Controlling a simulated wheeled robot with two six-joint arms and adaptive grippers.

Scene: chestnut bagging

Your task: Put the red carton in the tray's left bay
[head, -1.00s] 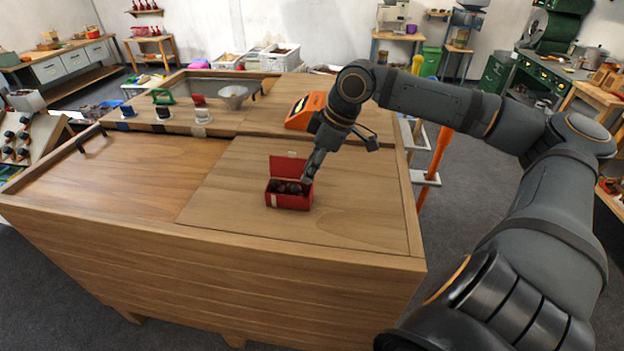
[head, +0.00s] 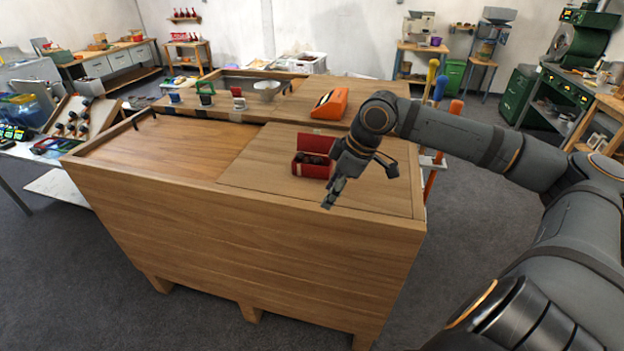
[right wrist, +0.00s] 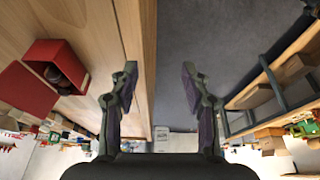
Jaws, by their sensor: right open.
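The red carton (head: 313,166) stands on the right part of the wooden bench top with its lid raised. Dark round things lie inside it. In the right wrist view the carton (right wrist: 28,88) is at the left, outside the fingers. My right gripper (head: 331,196) is open and empty, in front of and slightly right of the carton, apart from it. In the right wrist view the gripper (right wrist: 160,75) has its two fingers wide apart, with the bench edge and floor between them. My left gripper is not in view. I cannot make out a tray with bays for certain.
The wooden bench (head: 250,225) has a raised rim, and its left top (head: 160,147) is bare. An orange device (head: 330,103) stands behind the carton. Small cups and a metal bowl (head: 266,91) stand at the back. Upright tool handles (head: 440,88) stand right of the bench.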

